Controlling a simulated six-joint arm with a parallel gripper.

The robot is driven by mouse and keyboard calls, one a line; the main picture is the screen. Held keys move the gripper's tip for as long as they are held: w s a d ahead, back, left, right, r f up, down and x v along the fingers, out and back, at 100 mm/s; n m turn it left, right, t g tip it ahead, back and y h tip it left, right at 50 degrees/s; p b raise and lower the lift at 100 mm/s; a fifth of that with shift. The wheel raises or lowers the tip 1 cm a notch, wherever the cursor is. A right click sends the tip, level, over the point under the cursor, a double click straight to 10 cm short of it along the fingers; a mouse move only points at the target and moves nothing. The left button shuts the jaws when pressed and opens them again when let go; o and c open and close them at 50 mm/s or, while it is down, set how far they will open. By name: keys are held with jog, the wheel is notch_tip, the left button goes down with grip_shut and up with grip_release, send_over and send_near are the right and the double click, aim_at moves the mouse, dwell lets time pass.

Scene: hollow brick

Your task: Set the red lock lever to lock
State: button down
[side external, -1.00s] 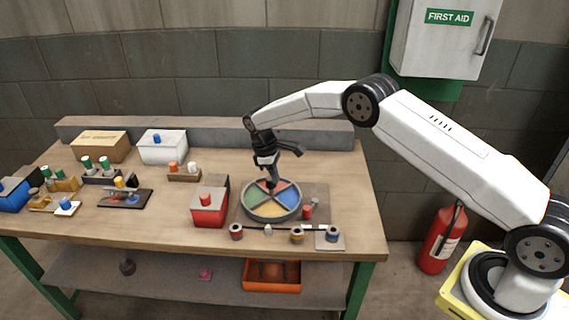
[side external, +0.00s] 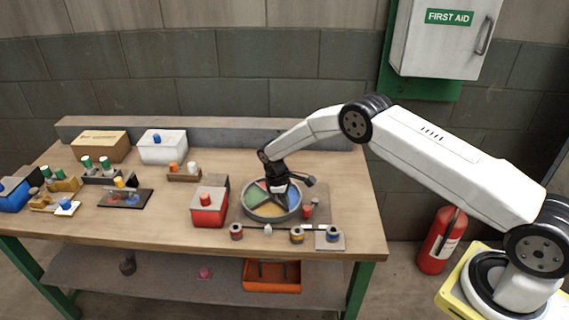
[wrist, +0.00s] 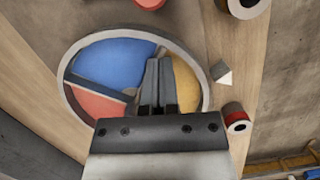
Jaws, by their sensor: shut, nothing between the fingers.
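My gripper (side external: 279,188) is shut and empty, low over a round grey-rimmed dial (side external: 247,209) with coloured sectors. In the wrist view the shut fingers (wrist: 158,68) overlap the dial's blue and yellow sectors; I cannot tell whether they touch it. I cannot surely make out a red lock lever. A small red round piece (side external: 307,212) stands just right of the dial, and it also shows at the top of the wrist view (wrist: 150,3). The dial's green sector is mostly hidden in the wrist view.
A red box (side external: 209,211) stands left of the dial. Several spools, one red-brown (side external: 236,232), and a small pale piece (side external: 268,230) line the table's front. White (side external: 163,150) and brown (side external: 99,148) boxes stand at the back.

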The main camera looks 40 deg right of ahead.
jog(key=shift+s+d, duration=0.45)
jog(key=shift+s, duration=0.2)
jog(key=shift+s+d, duration=0.4)
jog(key=shift+s, duration=0.25)
jog(key=shift+s+n, duration=0.55)
jog(key=shift+n, duration=0.15)
jog(key=shift+s+n, duration=0.4)
jog(key=shift+n, duration=0.1)
jog(key=s+n, duration=0.1)
jog(key=s+n+t, duration=0.1)
jog(key=n, duration=0.1)
jog(key=shift+s+d+h, duration=0.15)
jog(key=shift+d+h, duration=0.25)
jog(key=shift+s+d+n+t, duration=0.2)
jog(key=shift+s+d+n, duration=0.2)
jog(key=shift+n, duration=0.45)
jog(key=shift+s+d+n+t, duration=0.2)
jog(key=shift+s+d+n, duration=0.2)
jog(key=shift+n, duration=0.5)
jog(key=shift+s+d+n+t, duration=0.25)
jog(key=shift+s+n, duration=0.25)
jog(key=shift+n, duration=0.35)
jog(key=shift+a, duration=0.1)
